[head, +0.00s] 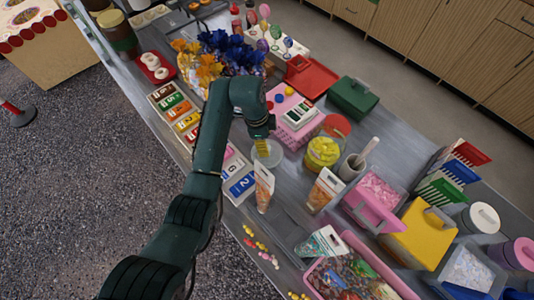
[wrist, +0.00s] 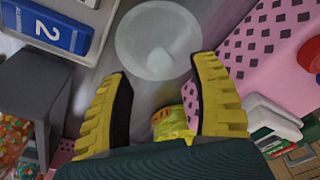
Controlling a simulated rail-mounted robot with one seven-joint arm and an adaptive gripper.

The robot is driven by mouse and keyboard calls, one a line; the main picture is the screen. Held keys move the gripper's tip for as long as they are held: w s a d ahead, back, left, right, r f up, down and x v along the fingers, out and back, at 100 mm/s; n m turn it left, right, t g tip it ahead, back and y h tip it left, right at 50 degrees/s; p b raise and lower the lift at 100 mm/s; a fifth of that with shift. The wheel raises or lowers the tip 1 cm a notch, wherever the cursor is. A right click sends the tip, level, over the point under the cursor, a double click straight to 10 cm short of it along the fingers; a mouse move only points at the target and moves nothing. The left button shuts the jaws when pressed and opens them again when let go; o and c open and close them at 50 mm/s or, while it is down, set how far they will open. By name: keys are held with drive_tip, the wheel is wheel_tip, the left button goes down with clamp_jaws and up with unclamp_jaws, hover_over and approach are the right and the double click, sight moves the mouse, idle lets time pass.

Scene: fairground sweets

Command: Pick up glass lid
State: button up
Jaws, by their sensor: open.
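The glass lid (head: 269,155) is a clear, round disc lying on the grey counter, next to the pink perforated box. It also shows in the wrist view (wrist: 158,38) as a pale translucent circle with a lighter round spot in its middle, probably its knob. My gripper (head: 262,146) is above it, partly covering it in the head view. In the wrist view my gripper (wrist: 163,78) has its two yellow ribbed fingers spread wide with nothing held between them. The lid lies beyond the fingertips, apparently apart from them.
The pink perforated box (wrist: 262,40) is close on the lid's right in the wrist view. A jar of yellow sweets (head: 322,152) and paper cones (head: 264,187) stand nearby.

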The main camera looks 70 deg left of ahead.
drive_tip(key=f, duration=0.3)
drive_tip(key=shift+w+d+f+b, duration=0.15)
drive_tip(key=shift+w+f+b, duration=0.15)
drive_tip(key=shift+w+f, duration=0.1)
drive_tip(key=shift+s, duration=0.1)
clamp_jaws()
